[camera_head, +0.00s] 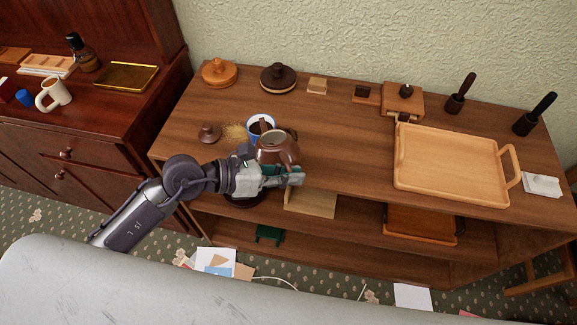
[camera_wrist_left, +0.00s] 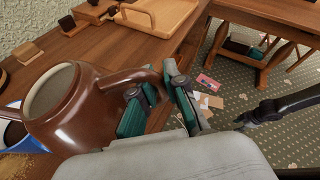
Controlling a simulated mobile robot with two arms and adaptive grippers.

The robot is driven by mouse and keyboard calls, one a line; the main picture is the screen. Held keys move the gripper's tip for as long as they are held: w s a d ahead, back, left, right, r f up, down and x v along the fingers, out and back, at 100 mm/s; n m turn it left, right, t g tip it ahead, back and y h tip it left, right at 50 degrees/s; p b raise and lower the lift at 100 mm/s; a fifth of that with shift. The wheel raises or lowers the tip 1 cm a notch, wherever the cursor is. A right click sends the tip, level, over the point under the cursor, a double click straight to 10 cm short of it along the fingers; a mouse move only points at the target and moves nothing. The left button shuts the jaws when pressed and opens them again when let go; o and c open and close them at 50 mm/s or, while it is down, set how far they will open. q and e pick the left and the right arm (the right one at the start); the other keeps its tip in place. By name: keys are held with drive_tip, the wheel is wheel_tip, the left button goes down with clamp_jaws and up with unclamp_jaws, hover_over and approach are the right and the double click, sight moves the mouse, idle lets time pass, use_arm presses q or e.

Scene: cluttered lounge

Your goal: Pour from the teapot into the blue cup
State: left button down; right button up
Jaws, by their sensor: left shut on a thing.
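The brown teapot (camera_head: 281,153) is lidless, above the left part of the wooden cabinet top. In the left wrist view the teapot (camera_wrist_left: 95,118) shows its open mouth and its handle between the finger pads. My left gripper (camera_head: 288,176) is shut on the teapot handle; its green pads also show in the left wrist view (camera_wrist_left: 160,107). The blue cup (camera_head: 251,134) stands just behind the teapot, with the spout over its rim. The cup, partly hidden, shows dark contents in the left wrist view (camera_wrist_left: 13,128). I cannot tell how far the teapot tilts.
A brown lid (camera_head: 209,133) and tan crumbs (camera_head: 235,132) lie left of the cup. Two round lidded things, an orange one (camera_head: 219,73) and a dark one (camera_head: 278,77), stand behind. A wooden tray (camera_head: 450,165) fills the right side. The middle top is clear.

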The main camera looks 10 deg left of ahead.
use_arm(q)
drive_tip(key=shift+r, duration=0.15)
drive_tip(key=shift+m+t+y, duration=0.3)
drive_tip(key=shift+m+t, duration=0.2)
drive_tip(key=shift+m, duration=0.4)
wheel_tip(320, 180, down, 4)
drive_tip(key=b, duration=0.3)
drive_tip(key=shift+f+b, duration=0.4)
drive_tip(key=shift+b, duration=0.05)
drive_tip(key=shift+r+m, duration=0.1)
drive_tip(key=shift+m, duration=0.2)
drive_tip(key=shift+s, duration=0.1)
